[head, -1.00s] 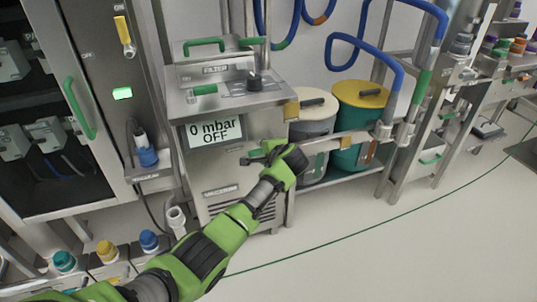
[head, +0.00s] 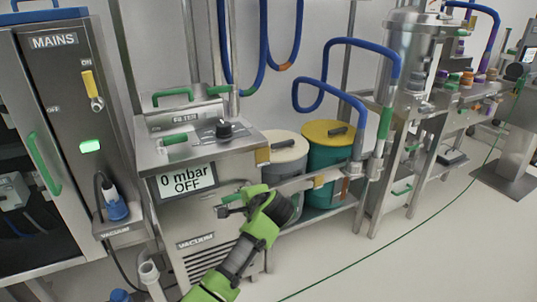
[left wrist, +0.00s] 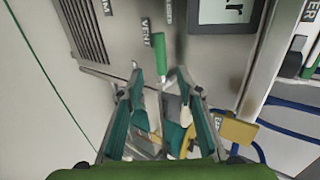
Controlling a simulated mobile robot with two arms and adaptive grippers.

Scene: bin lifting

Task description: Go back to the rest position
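My left gripper (head: 228,204) is in front of the steel vacuum cabinet (head: 200,262), below and right of its "0 mbar OFF" display (head: 187,180). In the left wrist view its two fingers (left wrist: 160,76) stand apart, with no object clearly held. A green handle (left wrist: 159,52) by a VENT label shows just beyond the fingertips; I cannot tell whether they touch it. My right gripper is out of view.
The MAINS cabinet (head: 62,95) with a green handle and lit green button stands at the left. Blue hoses (head: 345,42) hang above the bins. A steel frame (head: 405,170) stands right of them. The pale floor (head: 430,260) at lower right is clear apart from a thin green line.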

